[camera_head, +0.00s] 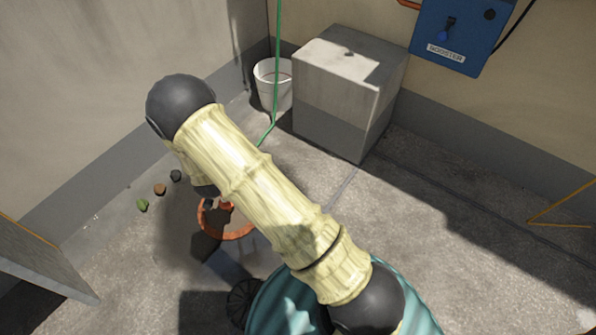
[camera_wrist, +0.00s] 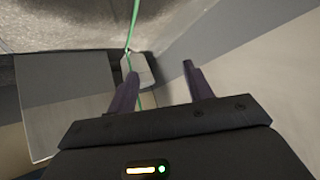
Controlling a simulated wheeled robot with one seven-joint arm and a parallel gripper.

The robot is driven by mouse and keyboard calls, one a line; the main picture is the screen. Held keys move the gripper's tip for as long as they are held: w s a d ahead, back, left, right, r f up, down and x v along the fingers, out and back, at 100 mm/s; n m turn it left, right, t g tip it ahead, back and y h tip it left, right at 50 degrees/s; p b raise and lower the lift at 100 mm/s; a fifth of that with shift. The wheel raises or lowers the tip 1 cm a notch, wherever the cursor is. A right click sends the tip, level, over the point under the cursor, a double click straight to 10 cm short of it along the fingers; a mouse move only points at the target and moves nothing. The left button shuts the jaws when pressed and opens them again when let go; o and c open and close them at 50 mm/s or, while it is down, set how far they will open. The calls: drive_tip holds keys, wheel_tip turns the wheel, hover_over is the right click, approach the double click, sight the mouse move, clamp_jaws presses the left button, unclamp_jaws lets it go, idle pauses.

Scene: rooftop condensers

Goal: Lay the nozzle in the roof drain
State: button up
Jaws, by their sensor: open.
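My gripper (camera_wrist: 160,70) shows in the wrist view with its two dark fingers apart and nothing clearly held between them. A green hose (camera_head: 278,50) hangs down past the white bucket in the head view and passes behind my arm; its lower end is hidden. In the wrist view the hose (camera_wrist: 133,28) runs down to the left finger and partly behind it. I cannot make out the nozzle. An orange-red ring (camera_head: 240,234) lies on the floor, partly covered by my arm and shadow; I cannot tell whether it is the roof drain.
A white bucket (camera_head: 265,72) stands in the corner beside a large grey block (camera_head: 335,85). A blue box (camera_head: 460,35) labelled BOOSTER hangs on the wall. Small green (camera_head: 143,205), brown (camera_head: 160,189) and dark (camera_head: 176,175) lumps lie at left. The floor at right is mostly clear.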

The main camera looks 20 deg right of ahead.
drive_tip(key=s+d+r+n+g+y, duration=0.1)
drive_tip(key=s+d+r+g, duration=0.1)
drive_tip(key=s+d+r, duration=0.4)
drive_tip(key=s+d+r+n+g+y, duration=0.1)
drive_tip(key=s+d+r+g, duration=0.15)
drive_tip(key=r, duration=0.55)
drive_tip(key=s+d+r+g, duration=0.1)
drive_tip(key=s+d+r, duration=0.2)
drive_tip(key=s, duration=0.5)
drive_tip(key=s+d+r+n+g, duration=0.1)
drive_tip(key=s+d+r, duration=0.2)
drive_tip(key=s+d, duration=0.2)
drive_tip(key=s, duration=0.3)
drive_tip(key=shift+s+d+r+n+h, duration=0.15)
drive_tip(key=shift+d+r+n+h, duration=0.15)
drive_tip(key=shift+r, duration=0.1)
drive_tip(key=shift+g, duration=0.25)
